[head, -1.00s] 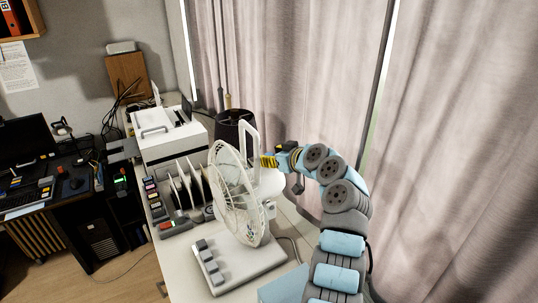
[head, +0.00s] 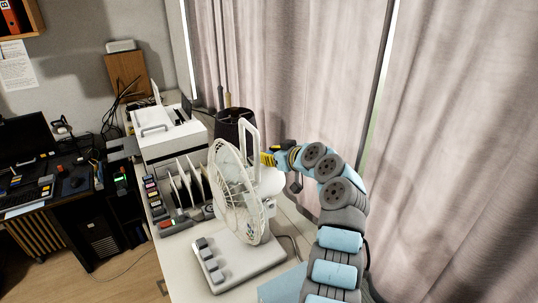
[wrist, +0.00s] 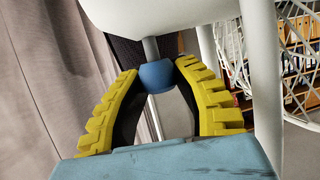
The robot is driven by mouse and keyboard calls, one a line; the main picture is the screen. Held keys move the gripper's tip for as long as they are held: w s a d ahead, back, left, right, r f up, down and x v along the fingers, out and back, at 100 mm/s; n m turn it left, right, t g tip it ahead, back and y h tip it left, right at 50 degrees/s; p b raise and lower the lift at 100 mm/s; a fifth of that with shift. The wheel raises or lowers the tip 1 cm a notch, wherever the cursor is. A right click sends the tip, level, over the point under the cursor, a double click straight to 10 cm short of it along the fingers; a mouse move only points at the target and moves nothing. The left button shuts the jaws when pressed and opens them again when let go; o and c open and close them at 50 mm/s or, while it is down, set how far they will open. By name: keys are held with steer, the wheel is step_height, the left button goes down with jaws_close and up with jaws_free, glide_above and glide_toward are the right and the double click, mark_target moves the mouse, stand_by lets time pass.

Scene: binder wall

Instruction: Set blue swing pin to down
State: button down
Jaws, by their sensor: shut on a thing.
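The blue swing pin (wrist: 156,76) shows in the wrist view as a rounded blue knob on a grey stem under a white part of the fan. My gripper (wrist: 159,72) has its two yellow ridged fingers on either side of the knob, shut on it at the fingertips. In the head view my gripper (head: 268,159) is at the back of the white desk fan (head: 238,190), just right of its wire cage. The pin cannot be made out in the head view.
The fan's base (head: 245,258) with several grey buttons stands on a pale desk. Behind it are a file rack (head: 187,183), a dark cylinder (head: 233,125) and a white printer (head: 168,135). A curtain (head: 450,140) hangs close behind my arm.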

steer(key=shift+f+b, duration=0.9)
steer(key=shift+b, duration=0.6)
steer(key=c, duration=0.7)
jaws_free()
steer(key=shift+c, duration=0.2)
steer(key=shift+r, duration=0.1)
steer(key=shift+s+d+r, duration=0.2)
steer(key=shift+s+d, duration=0.1)
steer(key=v, duration=1.1)
